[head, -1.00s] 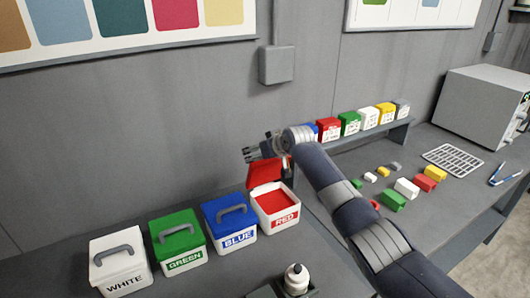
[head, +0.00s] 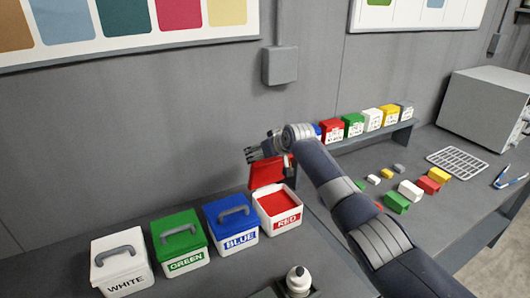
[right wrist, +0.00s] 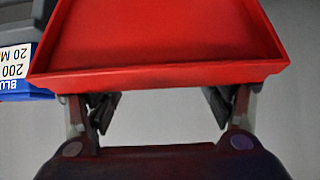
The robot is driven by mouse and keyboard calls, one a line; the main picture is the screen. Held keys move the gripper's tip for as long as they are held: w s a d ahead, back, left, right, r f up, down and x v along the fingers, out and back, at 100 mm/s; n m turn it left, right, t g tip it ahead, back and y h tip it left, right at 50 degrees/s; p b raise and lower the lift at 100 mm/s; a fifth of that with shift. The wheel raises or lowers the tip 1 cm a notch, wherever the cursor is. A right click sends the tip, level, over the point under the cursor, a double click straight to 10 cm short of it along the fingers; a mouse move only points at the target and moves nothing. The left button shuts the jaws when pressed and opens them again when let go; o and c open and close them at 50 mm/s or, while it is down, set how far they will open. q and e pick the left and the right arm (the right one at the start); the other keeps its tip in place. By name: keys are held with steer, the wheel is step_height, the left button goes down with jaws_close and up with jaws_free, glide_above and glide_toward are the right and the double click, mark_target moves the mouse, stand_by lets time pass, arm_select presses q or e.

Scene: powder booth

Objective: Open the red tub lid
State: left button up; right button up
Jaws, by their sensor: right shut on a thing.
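The red tub (head: 259,225) is a white box with a RED label, at the right end of the tub row in the head view. It is open and red shows inside. Its red lid (head: 266,174) stands raised at the tub's back edge. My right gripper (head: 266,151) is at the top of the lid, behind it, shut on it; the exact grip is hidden. In the right wrist view the lid's rimmed red underside (right wrist: 160,45) fills the upper middle, with my right fingers (right wrist: 162,108) partly hidden behind it. My left gripper is out of view.
Closed blue (head: 230,217), green (head: 181,240) and white (head: 121,264) tubs stand left of the red tub. Small coloured boxes line a shelf (head: 370,135) at the right, with loose blocks and a rack (head: 457,162) on the bench.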

steer(key=shift+s+a+f+g, duration=0.1)
steer(key=shift+s+f+g, duration=0.05)
steer(key=shift+f, duration=0.4)
steer(key=shift+s+a+f+g, duration=0.1)
steer(key=shift+s+f+g, duration=0.05)
steer(key=shift+f, duration=0.35)
steer(key=o, duration=1.2)
steer(key=shift+d, duration=0.1)
steer(key=shift+o, duration=0.2)
steer(key=shift+w+r, duration=0.2)
steer(key=shift+r, duration=0.25)
step_height(320, 180, up, 12)
steer(key=s+d+p, duration=0.1)
steer(key=s+p, duration=0.1)
steer(key=p, duration=0.9)
steer(key=shift+s+d+r, duration=0.2)
steer(key=shift+s, duration=0.1)
steer(key=v, duration=1.2)
steer(key=shift+s+f, duration=0.2)
